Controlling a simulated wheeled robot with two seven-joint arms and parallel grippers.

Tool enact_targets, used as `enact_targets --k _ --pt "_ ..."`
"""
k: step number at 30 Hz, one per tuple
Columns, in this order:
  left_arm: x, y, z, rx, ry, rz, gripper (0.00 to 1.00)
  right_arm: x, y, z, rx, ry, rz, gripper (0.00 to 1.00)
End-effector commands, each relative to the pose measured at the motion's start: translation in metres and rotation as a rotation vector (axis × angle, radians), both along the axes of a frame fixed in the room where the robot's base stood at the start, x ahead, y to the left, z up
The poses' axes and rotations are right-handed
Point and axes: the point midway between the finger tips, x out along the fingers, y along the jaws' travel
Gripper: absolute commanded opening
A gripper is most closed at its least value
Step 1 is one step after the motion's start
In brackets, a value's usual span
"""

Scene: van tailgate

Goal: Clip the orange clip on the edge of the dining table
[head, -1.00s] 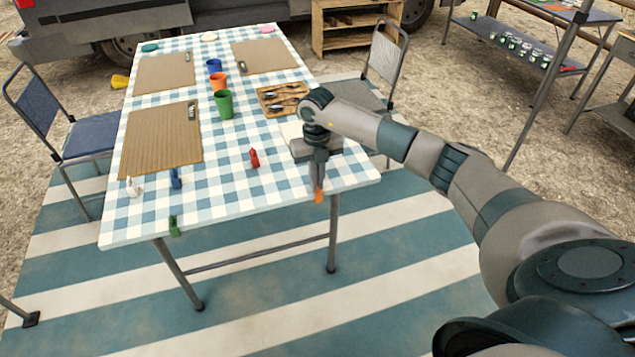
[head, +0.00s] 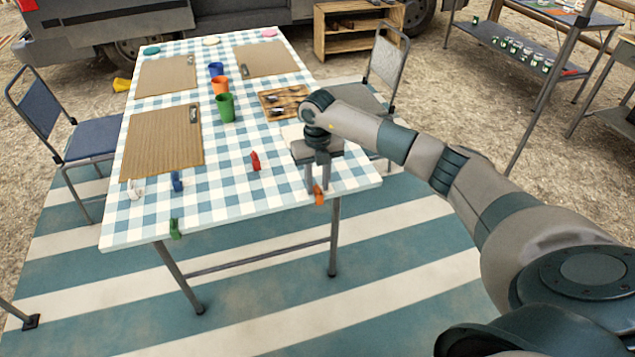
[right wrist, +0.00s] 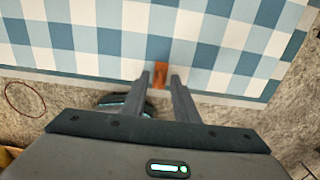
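The orange clip (head: 319,195) is on the near edge of the dining table (head: 235,222), toward its right corner. In the right wrist view the orange clip (right wrist: 161,75) straddles the tablecloth's edge. My right gripper (head: 317,182) is right above the near edge at the clip. In the right wrist view the fingers of that gripper (right wrist: 160,82) stand apart, with a gap on both sides of the clip, so it is open. My left gripper is not in view.
A green clip (head: 174,229) is on the same near edge, farther left. Red (head: 255,162), blue (head: 176,181) and white (head: 136,190) clips stand on the tabletop. Cups, placemats and a wooden cutlery tray (head: 270,109) lie farther back. Chairs flank the table.

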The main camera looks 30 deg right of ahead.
Motion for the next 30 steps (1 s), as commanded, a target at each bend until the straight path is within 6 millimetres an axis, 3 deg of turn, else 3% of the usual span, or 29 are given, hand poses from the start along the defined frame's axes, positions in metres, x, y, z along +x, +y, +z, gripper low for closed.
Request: enact_targets --k 8,14,30 --pt "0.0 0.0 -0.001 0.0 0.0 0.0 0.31 0.0 0.0 0.006 0.0 -0.001 0.0 0.27" --pt "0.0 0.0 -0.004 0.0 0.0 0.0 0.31 0.001 0.0 0.026 0.0 -0.002 0.001 0.27" --pt "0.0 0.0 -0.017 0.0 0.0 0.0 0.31 0.001 0.0 0.13 0.0 -0.004 0.001 0.27"
